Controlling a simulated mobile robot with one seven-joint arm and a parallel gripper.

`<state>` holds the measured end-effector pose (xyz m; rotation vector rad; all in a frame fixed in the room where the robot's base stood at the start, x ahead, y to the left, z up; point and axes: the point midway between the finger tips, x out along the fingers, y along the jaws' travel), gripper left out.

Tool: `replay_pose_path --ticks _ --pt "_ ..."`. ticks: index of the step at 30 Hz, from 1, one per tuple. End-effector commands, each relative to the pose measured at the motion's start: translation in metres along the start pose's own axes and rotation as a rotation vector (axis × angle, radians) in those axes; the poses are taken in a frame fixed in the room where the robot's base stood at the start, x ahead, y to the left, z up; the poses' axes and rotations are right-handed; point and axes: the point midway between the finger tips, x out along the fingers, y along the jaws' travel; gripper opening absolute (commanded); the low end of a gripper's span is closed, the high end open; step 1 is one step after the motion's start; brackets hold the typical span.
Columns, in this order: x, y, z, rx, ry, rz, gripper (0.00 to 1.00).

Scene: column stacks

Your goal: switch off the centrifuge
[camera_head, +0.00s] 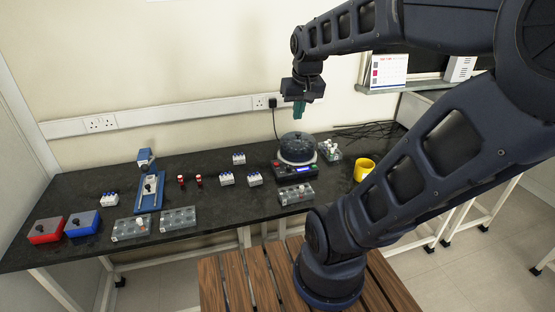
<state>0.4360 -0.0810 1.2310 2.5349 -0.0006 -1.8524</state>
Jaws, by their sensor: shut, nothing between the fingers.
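The centrifuge (296,151) stands on the black bench right of the middle. It has a dark round lid and a front panel (294,170) with a small lit blue display and red at its left end. The single buttons or switches are too small to make out. A dark cable runs from it up to the wall socket. My gripper (299,108) hangs above the centrifuge, pointing down, with its greenish fingers shut and empty. It is clear of the lid and touches nothing.
A yellow mug (364,169) stands further right.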

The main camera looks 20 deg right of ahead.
Motion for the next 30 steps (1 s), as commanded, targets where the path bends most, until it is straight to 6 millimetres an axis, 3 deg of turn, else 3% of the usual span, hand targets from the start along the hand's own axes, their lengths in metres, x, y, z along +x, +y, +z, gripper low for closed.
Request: replay_pose_path --ticks 17,30 --pt "0.046 0.005 -0.09 0.001 -0.151 0.0 0.0" --pt "0.104 0.009 -0.151 0.001 -0.263 0.0 0.0"
